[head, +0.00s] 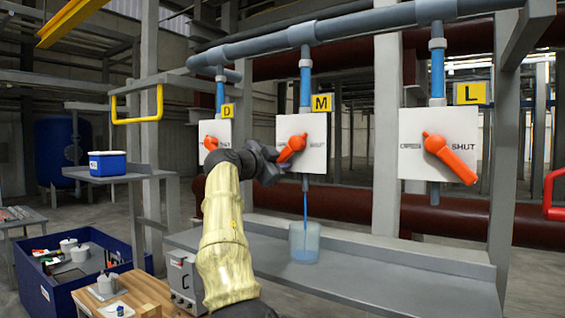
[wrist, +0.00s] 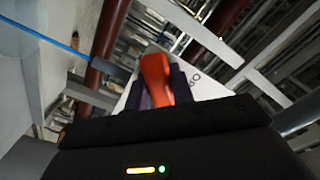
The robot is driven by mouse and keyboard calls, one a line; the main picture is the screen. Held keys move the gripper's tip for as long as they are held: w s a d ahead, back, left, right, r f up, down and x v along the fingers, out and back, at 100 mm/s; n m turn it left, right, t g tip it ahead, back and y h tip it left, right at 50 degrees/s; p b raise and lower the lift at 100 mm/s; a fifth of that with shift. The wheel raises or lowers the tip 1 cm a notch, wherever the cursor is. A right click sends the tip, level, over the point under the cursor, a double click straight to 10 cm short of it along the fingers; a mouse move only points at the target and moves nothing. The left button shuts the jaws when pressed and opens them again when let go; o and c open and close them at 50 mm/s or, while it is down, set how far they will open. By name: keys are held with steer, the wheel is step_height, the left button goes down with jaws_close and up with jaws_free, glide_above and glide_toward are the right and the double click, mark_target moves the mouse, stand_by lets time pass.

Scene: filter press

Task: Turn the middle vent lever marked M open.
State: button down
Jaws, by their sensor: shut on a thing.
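The M lever (head: 291,148) is an orange handle on a white plate (head: 314,130) under a yellow M sign (head: 322,103). It slants down to the left from its hub, away from the plate's right side. My gripper (head: 275,163) is at the lever's lower left end. In the wrist view the orange lever (wrist: 156,78) sits between the two dark fingers of my gripper (wrist: 157,92), which is shut on it. A thin blue stream (head: 305,205) runs from the pipe below the M plate into a clear container (head: 303,242) holding bluish liquid.
The D lever (head: 211,142) is to the left; the L lever (head: 450,158), to the right, slants down right towards "SHUT". A grey ledge (head: 400,275) runs below. A red handle (head: 553,195) is far right.

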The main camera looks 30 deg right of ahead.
steer(key=c, duration=1.2)
jaws_free()
steer(key=shift+w, duration=0.1)
steer(key=shift+a, duration=0.1)
steer(key=b+v, duration=0.7)
steer(key=v, duration=1)
steer(key=shift+a, duration=0.15)
